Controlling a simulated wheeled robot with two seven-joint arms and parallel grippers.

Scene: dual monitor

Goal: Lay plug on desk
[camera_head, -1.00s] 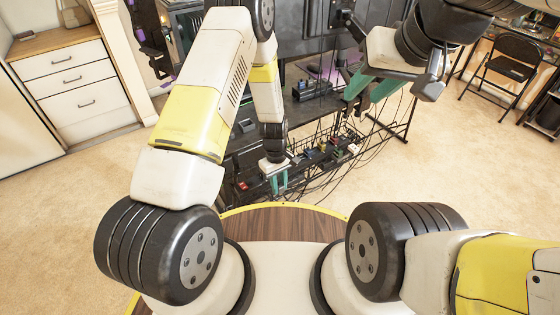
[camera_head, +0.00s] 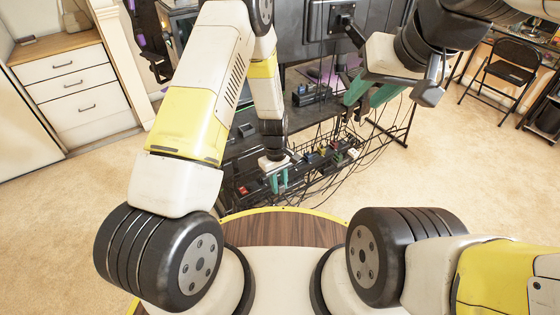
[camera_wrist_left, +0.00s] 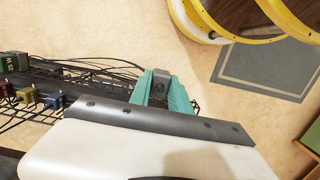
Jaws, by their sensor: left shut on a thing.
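My left gripper (camera_head: 278,181) hangs at the front edge of the wire cable tray (camera_head: 315,175), its teal fingers pointing down. In the left wrist view its fingers (camera_wrist_left: 165,92) are shut on a small dark grey plug (camera_wrist_left: 161,78), which is mostly hidden between them. The plug is too small to make out in the head view. The black desk (camera_head: 312,112) stands behind the tray, partly covered by my arms. My right gripper (camera_head: 370,97) is open, with teal fingers apart, in front of the right part of the desk.
Several coloured plugs and adapters sit in the tray, including a yellow one (camera_wrist_left: 53,99) and a blue one (camera_wrist_left: 26,96). Loose black cables hang around it. A dark monitor (camera_head: 310,40) stands at the back. A folding chair (camera_head: 505,75) is at the right.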

